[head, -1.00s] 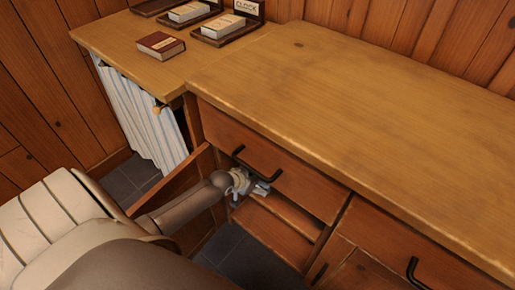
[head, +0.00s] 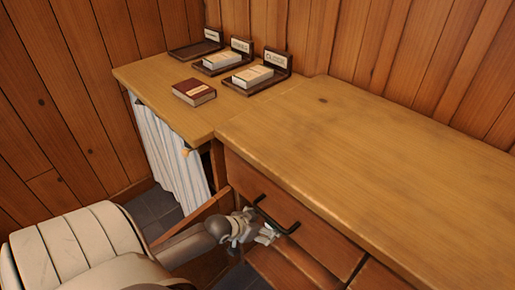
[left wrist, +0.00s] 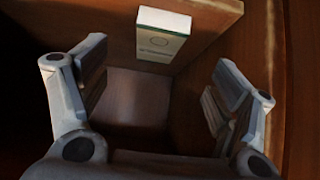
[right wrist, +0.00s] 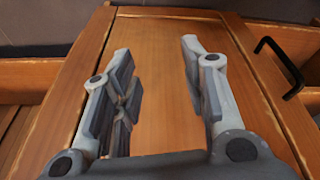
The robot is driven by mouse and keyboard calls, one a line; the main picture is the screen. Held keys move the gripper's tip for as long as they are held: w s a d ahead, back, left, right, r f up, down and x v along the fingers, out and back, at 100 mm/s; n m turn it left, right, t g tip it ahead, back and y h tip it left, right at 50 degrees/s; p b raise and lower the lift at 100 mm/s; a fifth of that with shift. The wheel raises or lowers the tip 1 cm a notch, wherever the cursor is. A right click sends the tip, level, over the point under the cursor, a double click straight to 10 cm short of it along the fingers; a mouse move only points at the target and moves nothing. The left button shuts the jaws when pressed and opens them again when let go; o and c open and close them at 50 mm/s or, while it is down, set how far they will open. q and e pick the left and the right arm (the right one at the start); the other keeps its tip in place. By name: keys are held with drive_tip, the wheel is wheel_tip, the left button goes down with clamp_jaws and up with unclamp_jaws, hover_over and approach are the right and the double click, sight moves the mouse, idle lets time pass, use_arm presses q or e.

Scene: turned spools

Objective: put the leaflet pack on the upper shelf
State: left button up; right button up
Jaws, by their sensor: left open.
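A pale box with a green-grey front (left wrist: 162,36), which looks like the leaflet pack, shows in the left wrist view on a wooden board (left wrist: 215,25) inside the cabinet. My left gripper (head: 268,234) is open and empty, in front of the open cabinet and close to a black drawer handle. In the left wrist view its fingers (left wrist: 160,90) stand wide apart, with the box beyond them. A shelf edge (head: 300,262) shows below the drawer. I cannot tell which shelf holds the box. My right gripper (right wrist: 158,85) is open and empty, facing a wooden door panel (right wrist: 160,40).
The black drawer handle (head: 277,213) juts out by my left gripper. An open cabinet door (head: 205,212) stands to its left. On the counter (head: 350,140) lie a dark red book-like box (head: 194,92) and labelled holders (head: 283,62), two with pale boxes. The counter's right part is clear.

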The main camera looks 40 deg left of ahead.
use_arm(q)
drive_tip(key=s+d+f+g, duration=0.2)
drive_tip(key=s+d, duration=0.5)
drive_tip(key=s, duration=0.1)
drive_tip(key=shift+s+d+f+g+p, duration=0.15)
drive_tip(key=shift+s+f+g+p, duration=0.15)
drive_tip(key=shift+s+f+g, duration=0.1)
use_arm(e)
wheel_tip(320, 180, down, 3)
drive_tip(key=shift+f, duration=0.1)
use_arm(q)
drive_tip(key=s+d+g, duration=0.1)
drive_tip(key=s+d, duration=0.1)
drive_tip(key=s+d+g, duration=0.1)
drive_tip(key=s+d, duration=0.1)
drive_tip(key=s, duration=0.1)
drive_tip(key=s+d+f+m+g, duration=0.1)
drive_tip(key=s+d, duration=0.2)
drive_tip(key=shift+y, duration=0.3)
drive_tip(key=shift+c, duration=0.2)
